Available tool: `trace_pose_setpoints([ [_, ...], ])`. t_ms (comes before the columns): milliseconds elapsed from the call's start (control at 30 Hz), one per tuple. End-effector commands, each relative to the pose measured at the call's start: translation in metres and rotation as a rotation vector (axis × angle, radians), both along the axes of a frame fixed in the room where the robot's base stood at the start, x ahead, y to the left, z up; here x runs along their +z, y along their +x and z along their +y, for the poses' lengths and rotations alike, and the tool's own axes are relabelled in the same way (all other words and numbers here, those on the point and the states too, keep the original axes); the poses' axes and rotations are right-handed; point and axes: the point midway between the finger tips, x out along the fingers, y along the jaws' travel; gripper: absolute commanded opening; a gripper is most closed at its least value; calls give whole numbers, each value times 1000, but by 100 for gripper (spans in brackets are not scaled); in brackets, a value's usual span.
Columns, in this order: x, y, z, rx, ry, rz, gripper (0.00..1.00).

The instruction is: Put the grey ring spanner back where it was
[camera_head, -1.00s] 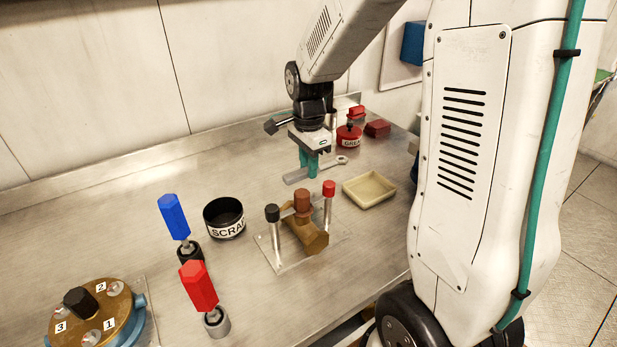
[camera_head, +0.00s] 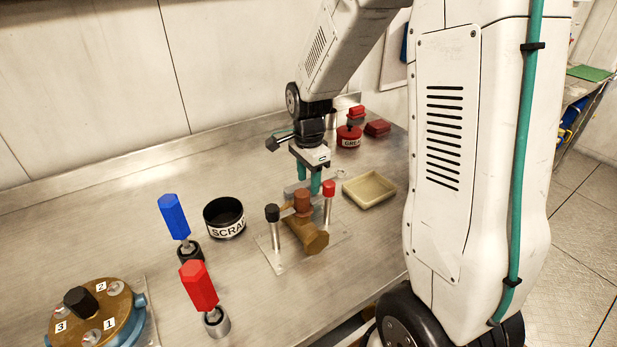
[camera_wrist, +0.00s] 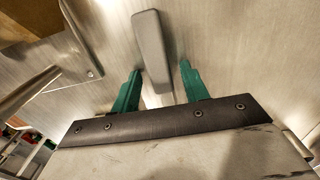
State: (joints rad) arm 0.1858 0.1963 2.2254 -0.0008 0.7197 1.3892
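The grey ring spanner (camera_head: 291,189) lies at the bench, behind the brass-coloured fitting, its ring end showing right of my gripper. In the wrist view its flat grey handle (camera_wrist: 150,45) runs between my fingers with a gap on each side. My gripper (camera_head: 309,184) is open, pointing down over the spanner; in the wrist view its green fingertips (camera_wrist: 160,82) stand apart. The middle of the spanner is hidden by my fingers in the head view, and one end is hidden by the gripper body in the wrist view.
The brass-coloured fitting (camera_head: 308,236) with upright posts stands just in front of my gripper. A cream tray (camera_head: 369,190) is to the right, a red grease pot (camera_head: 348,137) behind. The black scrap tin (camera_head: 224,217) and blue (camera_head: 174,216) and red-handled tools stand left.

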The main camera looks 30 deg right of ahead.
Motion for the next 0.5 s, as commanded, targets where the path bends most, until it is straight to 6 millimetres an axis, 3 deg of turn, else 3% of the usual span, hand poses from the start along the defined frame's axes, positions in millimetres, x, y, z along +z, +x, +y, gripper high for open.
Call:
trace_pose_setpoints([
  [167,8,0,0,0,0,-1,45],
  [500,77,1,0,0,-1,-5,45],
])
